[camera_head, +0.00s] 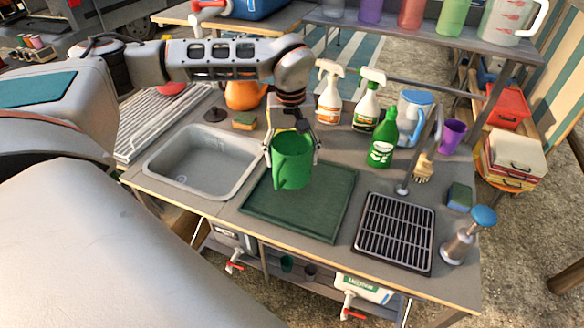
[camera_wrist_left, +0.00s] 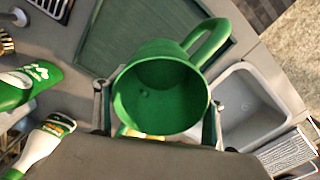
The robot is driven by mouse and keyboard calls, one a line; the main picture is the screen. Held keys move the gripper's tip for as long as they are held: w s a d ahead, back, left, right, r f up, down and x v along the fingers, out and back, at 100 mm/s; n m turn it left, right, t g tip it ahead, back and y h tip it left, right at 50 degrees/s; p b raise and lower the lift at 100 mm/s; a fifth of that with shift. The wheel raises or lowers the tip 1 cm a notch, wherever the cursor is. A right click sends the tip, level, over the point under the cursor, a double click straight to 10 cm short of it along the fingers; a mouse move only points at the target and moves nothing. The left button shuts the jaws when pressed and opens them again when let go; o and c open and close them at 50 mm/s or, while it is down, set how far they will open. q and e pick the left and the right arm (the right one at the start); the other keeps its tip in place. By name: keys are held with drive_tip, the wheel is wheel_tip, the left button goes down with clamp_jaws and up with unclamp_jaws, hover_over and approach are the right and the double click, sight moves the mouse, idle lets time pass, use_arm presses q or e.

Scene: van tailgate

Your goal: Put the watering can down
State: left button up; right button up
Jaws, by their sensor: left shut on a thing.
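A green mug-like vessel (camera_head: 291,165) with an open top and a loop handle is in my left gripper (camera_head: 292,152). No spout shows on it, so I cannot tell whether it is the watering can. The fingers close on it from both sides. It is over the dark green mat (camera_head: 325,215); I cannot tell whether it touches the mat. In the left wrist view the vessel (camera_wrist_left: 160,95) shows its empty-looking inside and its handle at the upper right. An orange vessel (camera_head: 243,94) stands behind, partly hidden by my left arm. My right gripper is not in view.
The sink (camera_head: 205,160) is left of the mat, the black drain grate (camera_head: 396,230) right of it. A green bottle (camera_head: 383,140), two spray bottles (camera_head: 329,95) and a blue-lidded jug (camera_head: 412,118) stand behind. A sponge (camera_head: 244,121) lies behind the sink. The mat's front is clear.

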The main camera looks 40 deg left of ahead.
use_arm(q)
drive_tip(key=shift+f, duration=2.15)
drive_tip(key=shift+f, duration=0.15)
drive_tip(key=o, duration=1.1)
drive_tip(key=shift+o, duration=0.2)
